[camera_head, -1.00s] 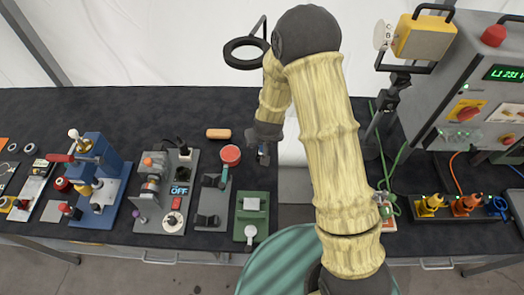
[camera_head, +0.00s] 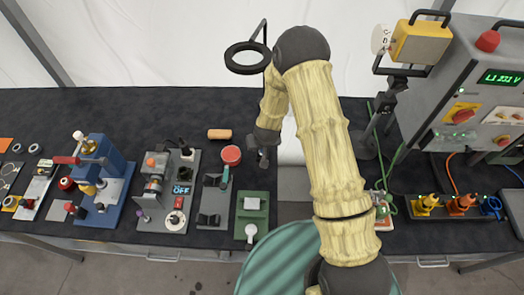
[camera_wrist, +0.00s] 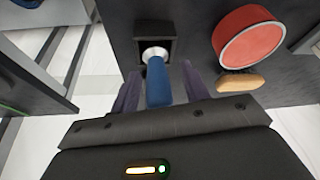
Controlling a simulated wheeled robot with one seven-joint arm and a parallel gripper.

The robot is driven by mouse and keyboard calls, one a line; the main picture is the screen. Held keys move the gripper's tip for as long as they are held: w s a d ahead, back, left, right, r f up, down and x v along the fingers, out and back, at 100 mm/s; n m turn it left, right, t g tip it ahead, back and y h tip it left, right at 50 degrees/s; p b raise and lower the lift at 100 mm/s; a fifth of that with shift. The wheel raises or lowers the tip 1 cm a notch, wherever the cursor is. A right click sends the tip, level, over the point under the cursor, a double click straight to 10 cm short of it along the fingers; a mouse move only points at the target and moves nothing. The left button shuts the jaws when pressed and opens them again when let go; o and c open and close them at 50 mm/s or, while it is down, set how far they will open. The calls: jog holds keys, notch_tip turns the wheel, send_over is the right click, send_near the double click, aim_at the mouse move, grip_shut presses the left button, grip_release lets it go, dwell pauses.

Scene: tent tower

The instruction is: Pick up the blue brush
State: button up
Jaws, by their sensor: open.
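The blue brush shows in the wrist view as a blue handle (camera_wrist: 158,82) with a silver metal collar, its far end at a dark square recess or holder. My gripper (camera_wrist: 160,74) is open, with one dark finger on each side of the blue handle; a gap shows on at least the right side. Whether a finger touches the handle is unclear. In the head view my gripper (camera_head: 264,157) points down over the black table, right of the red round container; the brush is hidden or too small to make out there.
The red round container (camera_head: 231,155) and an orange-tan oblong piece (camera_head: 219,134) lie close left of my gripper. A green device (camera_head: 252,215) stands nearer the front edge. A black ring on a stand (camera_head: 247,58) rises behind. A grey control box (camera_head: 470,85) is at right.

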dwell(0.4)
grip_shut()
jog(key=shift+s, duration=0.1)
jog(key=shift+r, duration=0.1)
jog(key=shift+r+b, duration=0.3)
jog(key=shift+r, duration=0.15)
notch_tip(320, 180, up, 9)
jog(key=shift+b, duration=0.95)
